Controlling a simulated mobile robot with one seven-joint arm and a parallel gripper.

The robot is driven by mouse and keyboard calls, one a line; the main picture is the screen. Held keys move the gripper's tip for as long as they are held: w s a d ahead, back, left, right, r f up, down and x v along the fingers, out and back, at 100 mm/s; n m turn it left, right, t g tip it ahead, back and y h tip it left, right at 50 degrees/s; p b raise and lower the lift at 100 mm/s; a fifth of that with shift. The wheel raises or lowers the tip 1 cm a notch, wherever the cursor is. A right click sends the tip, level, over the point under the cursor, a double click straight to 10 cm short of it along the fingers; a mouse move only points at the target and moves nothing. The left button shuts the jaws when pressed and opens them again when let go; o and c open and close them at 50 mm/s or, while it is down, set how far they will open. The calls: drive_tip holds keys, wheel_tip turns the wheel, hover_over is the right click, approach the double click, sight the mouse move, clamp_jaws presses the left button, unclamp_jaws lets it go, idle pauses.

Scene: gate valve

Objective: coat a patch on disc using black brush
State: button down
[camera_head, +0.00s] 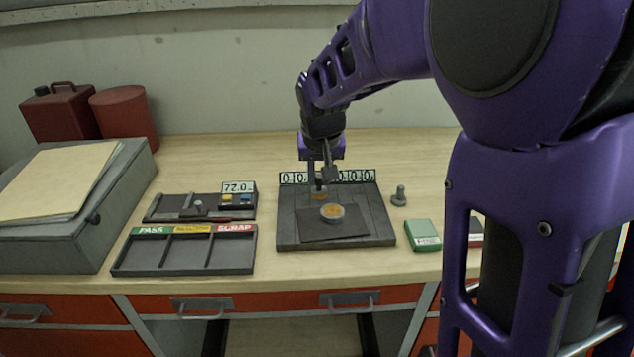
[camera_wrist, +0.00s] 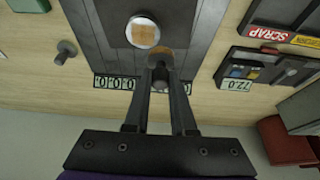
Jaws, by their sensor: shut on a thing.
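The disc (camera_head: 332,213) is a small round grey piece with an orange-brown patch on its face. It lies on a dark plate, and the wrist view shows it (camera_wrist: 142,33) just beyond my fingertips. My gripper (camera_head: 321,172) points down over the back of the plate and is shut on a dark thing, apparently the black brush (camera_wrist: 160,75). My fingers hide most of the brush. A second orange-brown spot (camera_head: 319,195) shows beneath it, partly hidden. I cannot tell whether the brush touches that spot.
The dark plate sits on a grey base (camera_head: 290,234) with a number strip behind. A PASS/SCRAP tray (camera_head: 186,268) and a gauge panel (camera_head: 165,203) lie left. A bolt (camera_head: 399,196) and green box (camera_head: 422,233) stand right. A grey case and red cans are far left.

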drive_tip(key=shift+r, duration=1.8)
